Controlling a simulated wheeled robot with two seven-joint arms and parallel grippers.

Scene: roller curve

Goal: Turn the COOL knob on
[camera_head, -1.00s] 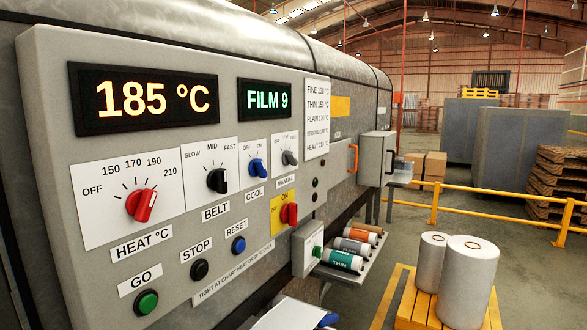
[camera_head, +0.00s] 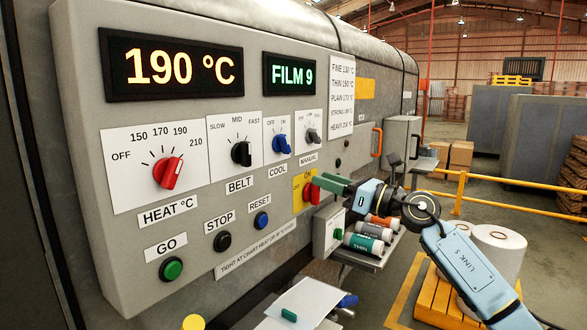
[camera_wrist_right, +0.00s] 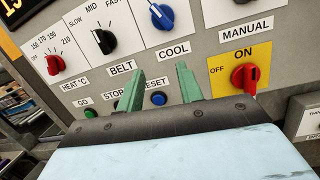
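The COOL knob (camera_head: 282,145) is blue and sits on the grey control panel, right of the black BELT knob. Its pointer appears to lean up and left, toward OFF. It also shows at the top of the wrist view (camera_wrist_right: 160,14). My right gripper (camera_head: 322,185) is in front of the panel, lower right of the COOL knob, near the red ON/OFF switch in the picture. In the wrist view its two green fingers (camera_wrist_right: 158,82) are apart with nothing between them, below the COOL label and apart from the knob. My left gripper is not in view.
A red switch (camera_head: 311,193) on a yellow plate is below. Labelled rolls (camera_head: 363,243) lie on a shelf under my right arm.

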